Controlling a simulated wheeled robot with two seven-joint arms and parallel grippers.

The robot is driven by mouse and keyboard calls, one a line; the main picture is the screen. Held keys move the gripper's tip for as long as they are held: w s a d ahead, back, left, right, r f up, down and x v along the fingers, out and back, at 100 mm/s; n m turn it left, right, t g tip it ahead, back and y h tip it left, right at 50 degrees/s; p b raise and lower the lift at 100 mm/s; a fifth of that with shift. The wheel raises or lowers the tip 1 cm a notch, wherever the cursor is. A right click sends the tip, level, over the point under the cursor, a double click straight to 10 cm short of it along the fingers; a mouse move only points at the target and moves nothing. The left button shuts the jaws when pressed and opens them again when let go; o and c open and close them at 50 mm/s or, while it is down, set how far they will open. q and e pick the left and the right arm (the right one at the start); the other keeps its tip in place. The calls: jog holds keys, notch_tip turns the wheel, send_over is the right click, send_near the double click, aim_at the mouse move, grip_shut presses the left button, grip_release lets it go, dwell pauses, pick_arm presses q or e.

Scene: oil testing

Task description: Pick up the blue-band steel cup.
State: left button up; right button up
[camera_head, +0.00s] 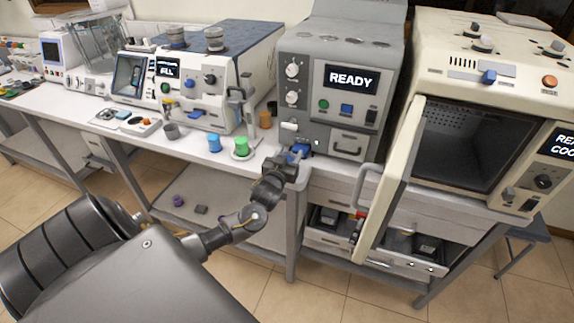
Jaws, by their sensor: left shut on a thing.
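My left gripper (292,162) is at the front edge of the white bench, in front of the grey machine whose screen reads READY. It is shut on a small blue part (299,150); the gripper and the machine's base crowd it, so I cannot tell its full shape or whether it is a cup. A blue cup-like thing (214,143) stands upright on the bench, left of the gripper and apart from it. I cannot make out a steel body on it. My right gripper is not in view.
A green cup (241,145) stands between the blue one and my gripper. An orange cup (265,119) and a dark grey cup (171,130) are nearby. The cream oven's door (385,190) stands open to the right. Drawers below the bench are pulled out.

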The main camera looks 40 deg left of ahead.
pick_arm(q)
jog(key=shift+c, duration=1)
